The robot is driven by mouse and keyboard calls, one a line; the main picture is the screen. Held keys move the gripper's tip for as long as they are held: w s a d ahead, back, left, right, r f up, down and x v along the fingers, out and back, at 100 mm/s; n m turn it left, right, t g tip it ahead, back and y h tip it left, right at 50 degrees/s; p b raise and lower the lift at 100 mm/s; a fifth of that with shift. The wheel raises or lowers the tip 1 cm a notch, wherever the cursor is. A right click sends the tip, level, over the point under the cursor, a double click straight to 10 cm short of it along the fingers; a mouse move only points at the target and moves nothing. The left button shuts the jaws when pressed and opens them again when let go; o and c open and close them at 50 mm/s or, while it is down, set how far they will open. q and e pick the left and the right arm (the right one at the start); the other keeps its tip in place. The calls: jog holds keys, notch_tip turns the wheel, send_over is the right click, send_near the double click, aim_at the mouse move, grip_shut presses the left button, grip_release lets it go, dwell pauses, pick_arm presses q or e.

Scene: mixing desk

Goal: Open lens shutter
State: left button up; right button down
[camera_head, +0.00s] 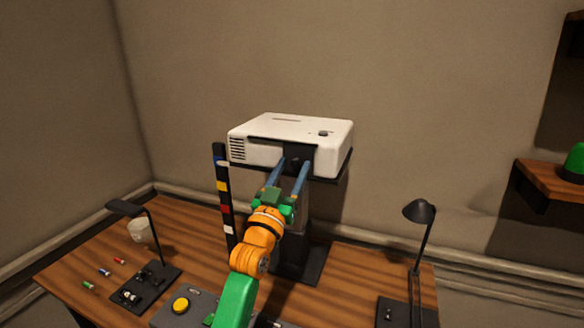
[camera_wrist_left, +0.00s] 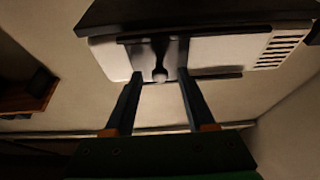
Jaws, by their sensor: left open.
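The white projector (camera_head: 315,130) sits on a black stand in the middle of the desk. A dark shutter panel (camera_head: 297,156) covers part of its front. In the left wrist view, which looks upside down, the shutter panel (camera_wrist_left: 172,52) has a small rounded knob (camera_wrist_left: 160,76). My left gripper (camera_head: 293,166) is open, with its two blue-grey fingers pointing at the projector's front. In the left wrist view my left gripper (camera_wrist_left: 160,76) has one finger on each side of the knob, apart from it. The lens is not visible. My right gripper is not in view.
A striped black post (camera_head: 223,195) stands left of my arm. Desk lamps stand left (camera_head: 128,208) and right (camera_head: 419,212). A grey box with a yellow button (camera_head: 180,305) is at the front. Small coloured pieces lie on the left of the wooden desk (camera_head: 190,220).

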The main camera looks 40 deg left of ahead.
pick_arm(q)
jog(key=shift+s, duration=0.1)
grip_shut()
jog(key=shift+r, duration=0.15)
dwell(1.1)
